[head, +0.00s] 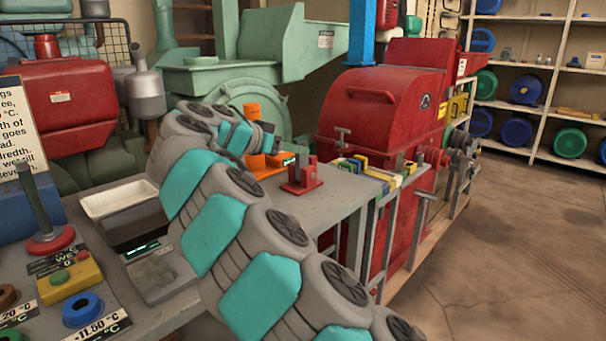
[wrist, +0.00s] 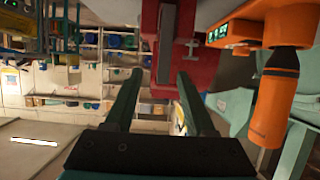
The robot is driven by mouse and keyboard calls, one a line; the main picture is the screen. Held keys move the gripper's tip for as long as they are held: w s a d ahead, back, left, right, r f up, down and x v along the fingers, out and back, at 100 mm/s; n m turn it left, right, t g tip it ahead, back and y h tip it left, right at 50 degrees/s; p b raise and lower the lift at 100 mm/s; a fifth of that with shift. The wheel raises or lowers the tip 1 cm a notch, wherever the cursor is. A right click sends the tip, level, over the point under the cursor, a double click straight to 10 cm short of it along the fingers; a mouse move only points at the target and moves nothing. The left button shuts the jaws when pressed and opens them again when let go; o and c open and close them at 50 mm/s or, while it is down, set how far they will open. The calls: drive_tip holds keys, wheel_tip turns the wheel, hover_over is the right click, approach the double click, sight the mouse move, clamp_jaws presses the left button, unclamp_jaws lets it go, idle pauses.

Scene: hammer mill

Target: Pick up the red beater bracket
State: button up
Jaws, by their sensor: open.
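The red beater bracket (head: 302,178) stands on the grey bench, a small red base with upright parts and a grey piece between them. It is just right of an orange fixture (head: 258,160) with an upright orange cylinder. My gripper (wrist: 157,80) shows in the wrist view with two dark green fingers spread apart and nothing between them. In the head view my wrist ends behind and left of the bracket, apart from it; the fingertips are hard to make out. Red surfaces lie beyond the fingers in the wrist view, where I cannot clearly separate bracket from mill.
The orange cylinder (wrist: 274,110) is close on the right in the wrist view, which looks upside down. The red hammer mill (head: 385,110) stands behind the bench. Small coloured blocks (head: 358,168) lie right of the bracket. A white tray (head: 120,200) is at left.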

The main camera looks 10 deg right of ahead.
sight(311, 156)
drive_tip(key=shift+x, duration=1.4)
drive_tip(key=x, duration=0.2)
drive_tip(key=p+x, duration=0.1)
drive_tip(key=x, duration=0.2)
drive_tip(key=shift+w+r, duration=0.2)
drive_tip(key=shift+w, duration=0.05)
clamp_jaws()
